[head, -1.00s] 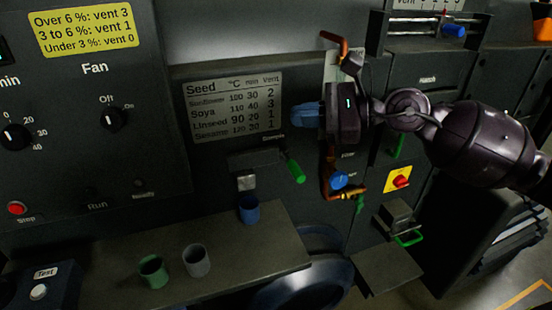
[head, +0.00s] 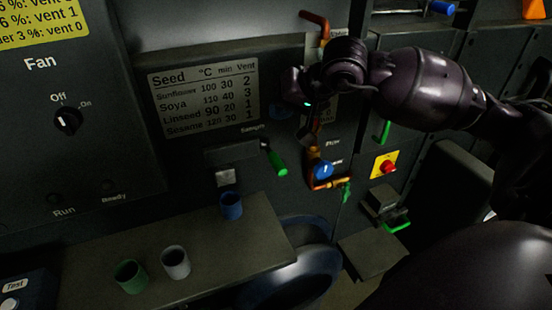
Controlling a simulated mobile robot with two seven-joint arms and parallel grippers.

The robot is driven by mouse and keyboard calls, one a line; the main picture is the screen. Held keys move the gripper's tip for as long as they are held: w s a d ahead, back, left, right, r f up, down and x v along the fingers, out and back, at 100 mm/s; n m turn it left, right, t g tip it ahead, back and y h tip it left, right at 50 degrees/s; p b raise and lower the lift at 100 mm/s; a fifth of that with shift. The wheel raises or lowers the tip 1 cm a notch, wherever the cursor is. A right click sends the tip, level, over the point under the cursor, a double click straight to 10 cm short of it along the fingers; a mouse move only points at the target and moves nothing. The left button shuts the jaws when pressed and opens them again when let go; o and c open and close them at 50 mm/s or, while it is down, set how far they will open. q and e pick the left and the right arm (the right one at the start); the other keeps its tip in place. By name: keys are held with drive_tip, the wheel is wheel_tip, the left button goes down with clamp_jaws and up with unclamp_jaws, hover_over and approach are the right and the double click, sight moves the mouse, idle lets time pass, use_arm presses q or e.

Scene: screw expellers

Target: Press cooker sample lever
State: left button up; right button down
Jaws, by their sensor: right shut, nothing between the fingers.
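The sample lever has a green handle (head: 277,161). It sticks out, tilted down to the right, from the dark cooker front just below the "Sample" label (head: 253,128). My right gripper (head: 284,112) is above the lever, near the right edge of the seed table plate, and is apart from the handle. Its fingers are dark and partly hidden by the gripper body; they are shut with nothing held. A blue cup (head: 231,206) stands on the shelf below the small outlet (head: 225,177). My left gripper is not in view.
A green cup (head: 130,276) and a grey cup (head: 175,262) stand on the shelf (head: 215,257). Orange-brown piping with a blue knob (head: 323,170) is right of the lever. A red knob on a yellow plate (head: 386,165) is further right.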

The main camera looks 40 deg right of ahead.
idle(0.3)
drive_tip(key=b, duration=0.2)
hover_over(280, 160)
wheel_tip(280, 160, down, 7)
drive_tip(key=shift+w+f, duration=0.1)
drive_tip(key=shift+f, duration=0.1)
drive_tip(key=shift+f+b, duration=0.3)
drive_tip(key=shift+b, duration=0.05)
drive_tip(key=shift+f, duration=0.4)
use_arm(q)
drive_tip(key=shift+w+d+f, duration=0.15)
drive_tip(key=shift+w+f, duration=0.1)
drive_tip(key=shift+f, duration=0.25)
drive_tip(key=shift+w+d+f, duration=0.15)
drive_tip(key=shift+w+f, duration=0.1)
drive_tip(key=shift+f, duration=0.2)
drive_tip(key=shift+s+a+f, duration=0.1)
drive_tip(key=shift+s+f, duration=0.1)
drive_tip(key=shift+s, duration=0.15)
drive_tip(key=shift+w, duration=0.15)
drive_tip(key=shift+b, duration=0.3)
